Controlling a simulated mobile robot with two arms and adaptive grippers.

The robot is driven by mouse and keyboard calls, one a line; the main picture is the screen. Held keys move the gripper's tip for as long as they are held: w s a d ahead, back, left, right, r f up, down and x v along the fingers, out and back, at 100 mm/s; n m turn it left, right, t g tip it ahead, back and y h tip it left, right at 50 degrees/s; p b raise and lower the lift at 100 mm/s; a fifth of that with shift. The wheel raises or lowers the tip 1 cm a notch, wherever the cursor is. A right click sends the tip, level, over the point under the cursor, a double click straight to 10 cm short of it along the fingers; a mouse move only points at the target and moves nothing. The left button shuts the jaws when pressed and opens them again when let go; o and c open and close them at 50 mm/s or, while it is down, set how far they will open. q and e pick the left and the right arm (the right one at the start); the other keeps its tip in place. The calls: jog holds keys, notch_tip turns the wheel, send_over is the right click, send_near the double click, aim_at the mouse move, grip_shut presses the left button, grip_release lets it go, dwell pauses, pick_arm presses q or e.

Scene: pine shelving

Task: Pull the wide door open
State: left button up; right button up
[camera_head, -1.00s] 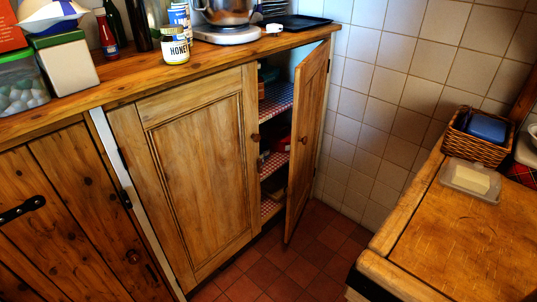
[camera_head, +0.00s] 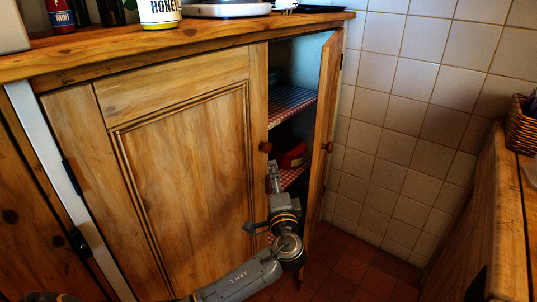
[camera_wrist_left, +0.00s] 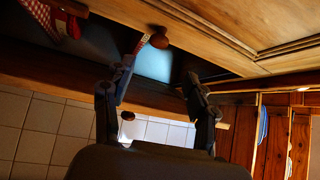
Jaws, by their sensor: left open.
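The wide door (camera_head: 185,170) is a pine panel door on the cupboard, and it looks shut. Its round wooden knob (camera_head: 265,147) sits at its right edge. My left gripper (camera_head: 262,203) is open and empty in front of the door's right edge, below the knob. In the left wrist view the fingers (camera_wrist_left: 158,76) are spread, with the wide door's knob (camera_wrist_left: 158,40) beyond their tips, not between them. The wide door (camera_wrist_left: 225,25) fills the upper right there. My right gripper is in no view.
The narrow door (camera_head: 321,140) to the right stands open, showing shelves with red checked cloth (camera_head: 290,105). A wooden counter (camera_head: 505,220) stands on the right. Tiled floor (camera_head: 350,270) lies between. Jars stand on the worktop (camera_head: 215,35).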

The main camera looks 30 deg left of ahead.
aim_at(269, 150)
pick_arm(q)
jog(key=x, duration=1.2)
jog(key=shift+w+a+f+b, duration=0.1)
jog(key=shift+a+b, duration=0.05)
jog(key=shift+b, duration=0.25)
jog(key=shift+w+a, duration=0.3)
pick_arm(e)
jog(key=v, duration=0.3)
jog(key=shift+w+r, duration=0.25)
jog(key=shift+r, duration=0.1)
pick_arm(q)
grip_shut()
